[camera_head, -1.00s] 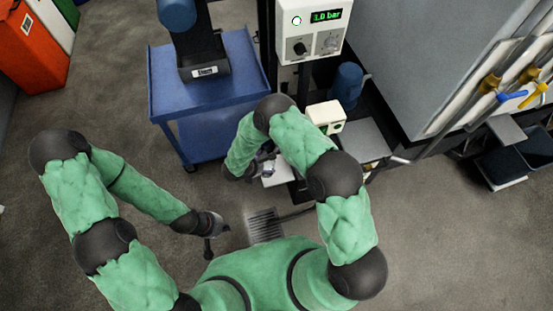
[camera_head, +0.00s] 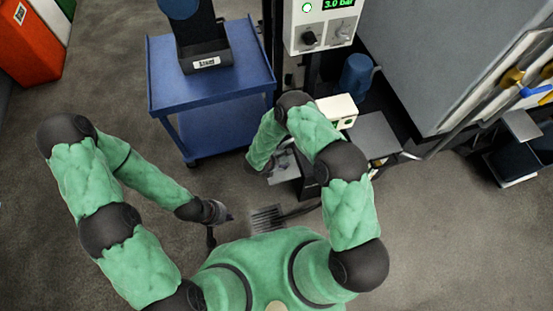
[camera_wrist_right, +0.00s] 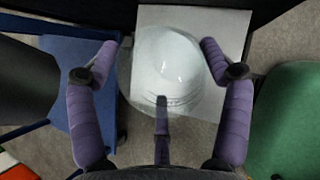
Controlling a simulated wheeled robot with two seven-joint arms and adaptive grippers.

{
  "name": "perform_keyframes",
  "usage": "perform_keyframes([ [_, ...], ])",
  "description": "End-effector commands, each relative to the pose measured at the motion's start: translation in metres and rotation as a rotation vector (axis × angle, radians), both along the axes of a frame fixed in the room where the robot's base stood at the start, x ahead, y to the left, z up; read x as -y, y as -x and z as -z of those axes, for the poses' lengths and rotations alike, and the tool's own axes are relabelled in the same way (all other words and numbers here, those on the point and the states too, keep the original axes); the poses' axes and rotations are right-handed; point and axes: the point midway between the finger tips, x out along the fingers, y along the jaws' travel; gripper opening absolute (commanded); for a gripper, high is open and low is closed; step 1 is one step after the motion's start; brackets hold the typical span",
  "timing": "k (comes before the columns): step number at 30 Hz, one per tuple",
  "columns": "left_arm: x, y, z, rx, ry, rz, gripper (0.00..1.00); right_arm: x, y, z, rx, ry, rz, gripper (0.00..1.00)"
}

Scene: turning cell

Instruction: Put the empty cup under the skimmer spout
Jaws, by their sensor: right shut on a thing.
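A clear cup (camera_wrist_right: 170,65) shows in the right wrist view between the purple fingers of my right gripper (camera_wrist_right: 160,48), which is shut on it. A pale square plate (camera_wrist_right: 225,20) lies behind and below the cup; I cannot tell whether they touch. In the head view my right gripper (camera_head: 283,163) is beside the low stand left of the cream box, and the cup is hard to make out there. My left gripper (camera_head: 221,228) is open and empty above the floor. I cannot make out the skimmer spout for sure.
A blue cart (camera_head: 240,85) stands at the left of the right arm. A cream box (camera_head: 338,110), a blue motor (camera_head: 356,75) and a grey plate (camera_head: 375,135) are right of it. A pressure panel (camera_head: 322,25) is above. A floor grate (camera_head: 267,217) lies in front of me.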

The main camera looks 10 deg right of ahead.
Motion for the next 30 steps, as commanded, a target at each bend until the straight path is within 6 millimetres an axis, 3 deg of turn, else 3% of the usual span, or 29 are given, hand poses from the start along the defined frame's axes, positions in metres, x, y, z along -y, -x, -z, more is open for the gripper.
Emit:
perform_keyframes([
  [4, 0.000, 0.000, 0.000, 0.000, 0.000, 0.002, 0.00, 0.000, 0.002, 0.003, -0.005, -0.002, 0.001, 0.23],
  [5, 0.000, 0.000, 0.000, 0.000, 0.000, 0.002, 0.00, 0.000, 0.003, 0.003, -0.006, -0.002, 0.000, 0.88],
  [6, 0.000, 0.000, 0.000, -0.001, 0.000, 0.001, 0.00, 0.000, 0.003, 0.003, -0.006, -0.001, 0.001, 0.99],
  [20, 0.000, 0.000, -0.002, -0.001, 0.000, 0.001, 0.00, -0.002, 0.003, -0.003, -0.003, -0.001, -0.001, 1.00],
  [30, 0.000, 0.000, -0.024, 0.000, 0.000, 0.001, 0.00, -0.031, 0.023, -0.050, -0.002, -0.001, -0.004, 1.00],
])
